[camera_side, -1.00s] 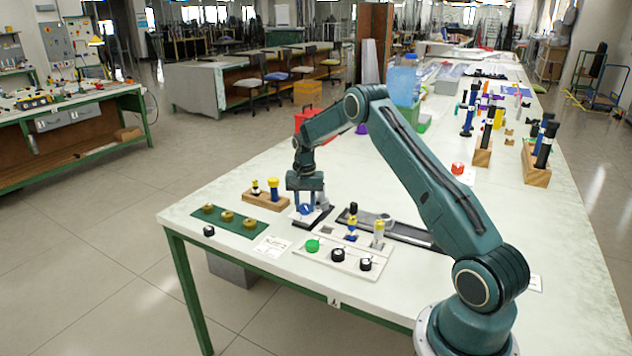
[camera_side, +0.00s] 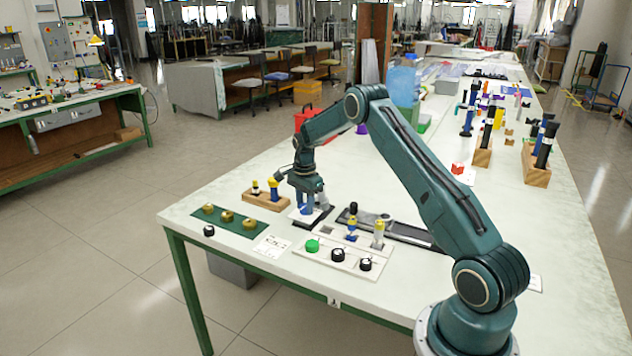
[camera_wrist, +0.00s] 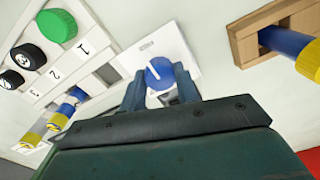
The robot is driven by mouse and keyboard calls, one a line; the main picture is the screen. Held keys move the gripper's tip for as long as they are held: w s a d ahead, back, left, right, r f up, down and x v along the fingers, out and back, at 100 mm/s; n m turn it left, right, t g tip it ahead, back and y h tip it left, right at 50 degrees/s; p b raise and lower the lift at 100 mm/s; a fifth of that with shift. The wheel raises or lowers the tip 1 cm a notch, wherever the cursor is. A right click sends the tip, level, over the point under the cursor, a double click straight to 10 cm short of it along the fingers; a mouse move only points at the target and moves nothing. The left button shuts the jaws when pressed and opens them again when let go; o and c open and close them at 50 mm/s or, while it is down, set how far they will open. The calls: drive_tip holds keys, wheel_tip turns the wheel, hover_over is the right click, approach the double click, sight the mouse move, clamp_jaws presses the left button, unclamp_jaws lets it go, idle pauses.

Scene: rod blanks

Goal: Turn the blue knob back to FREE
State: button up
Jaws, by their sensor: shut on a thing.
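The blue knob (camera_wrist: 159,73) with a white pointer line sits on a white plate (camera_wrist: 170,42) in the wrist view. My gripper (camera_wrist: 160,92) has its two fingers on either side of the knob and is shut on it. The pointer line runs across the knob's top, roughly along the picture's vertical. Lettering on the plate is too small to read. In the side view the knob (camera_side: 306,210) shows below my gripper, partly covered by the fingers.
A white panel (camera_side: 340,262) with a green knob (camera_side: 312,246) and black knobs stands in front. A wooden block (camera_side: 264,201) with yellow-topped rods is at the left. A green mat (camera_side: 240,224) holds brass rings. A dark tray (camera_side: 405,233) lies to the right.

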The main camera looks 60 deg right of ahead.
sight(305, 205)
drive_tip(key=shift+d, duration=0.1)
idle(0.3)
drive_tip(key=o, duration=1)
drive_tip(key=shift+r, duration=0.15)
wheel_tip(305, 205, up, 14)
drive_tip(key=shift+f, duration=0.2)
drive_tip(key=shift+r, duration=0.1)
